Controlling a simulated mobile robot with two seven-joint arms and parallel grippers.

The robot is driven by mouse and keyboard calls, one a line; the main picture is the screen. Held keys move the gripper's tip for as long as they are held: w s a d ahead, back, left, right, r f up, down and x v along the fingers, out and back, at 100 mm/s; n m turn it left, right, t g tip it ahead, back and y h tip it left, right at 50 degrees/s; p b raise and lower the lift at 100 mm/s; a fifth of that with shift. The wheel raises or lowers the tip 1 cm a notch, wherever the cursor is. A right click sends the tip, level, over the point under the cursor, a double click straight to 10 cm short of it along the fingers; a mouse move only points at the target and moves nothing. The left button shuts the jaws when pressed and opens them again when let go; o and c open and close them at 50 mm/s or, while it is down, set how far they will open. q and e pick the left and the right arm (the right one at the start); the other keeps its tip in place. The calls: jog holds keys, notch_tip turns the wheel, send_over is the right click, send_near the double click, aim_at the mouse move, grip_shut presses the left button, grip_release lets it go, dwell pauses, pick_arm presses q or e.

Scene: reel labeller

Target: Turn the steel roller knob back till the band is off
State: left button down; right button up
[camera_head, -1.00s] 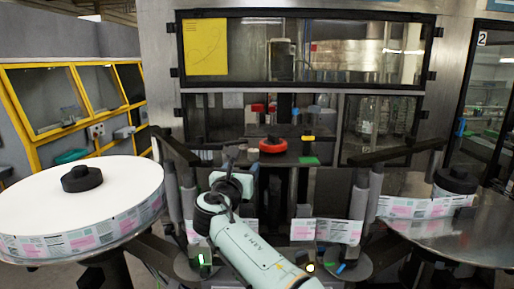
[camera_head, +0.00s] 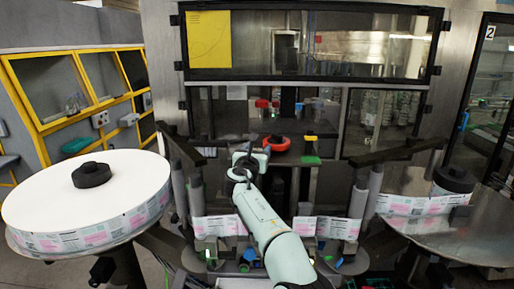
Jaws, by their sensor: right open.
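My right arm rises from the bottom centre, and its open right gripper (camera_head: 256,154) is at mid-picture, just left of and in front of a red ring with a dark hub (camera_head: 277,143). The gripper looks empty. Whether it touches the ring cannot be told. The printed label band (camera_head: 219,225) shows low in the middle, left of my arm, and again on its right. Grey upright rollers (camera_head: 358,205) stand beside it. I cannot make out for certain which part is the steel roller knob; my arm hides part of the middle. My left gripper is not in view.
A large white label reel (camera_head: 130,195) fills the left side, and a smaller reel (camera_head: 410,206) sits on a steel disc (camera_head: 470,235) at right. Dark bracket arms (camera_head: 400,152) flank the middle. A glazed cabinet (camera_head: 330,45) stands behind.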

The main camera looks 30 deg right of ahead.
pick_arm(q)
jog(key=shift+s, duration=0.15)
pick_arm(e)
jog(key=shift+s, duration=0.1)
jog(key=c, duration=0.9)
jog(key=shift+c, duration=0.2)
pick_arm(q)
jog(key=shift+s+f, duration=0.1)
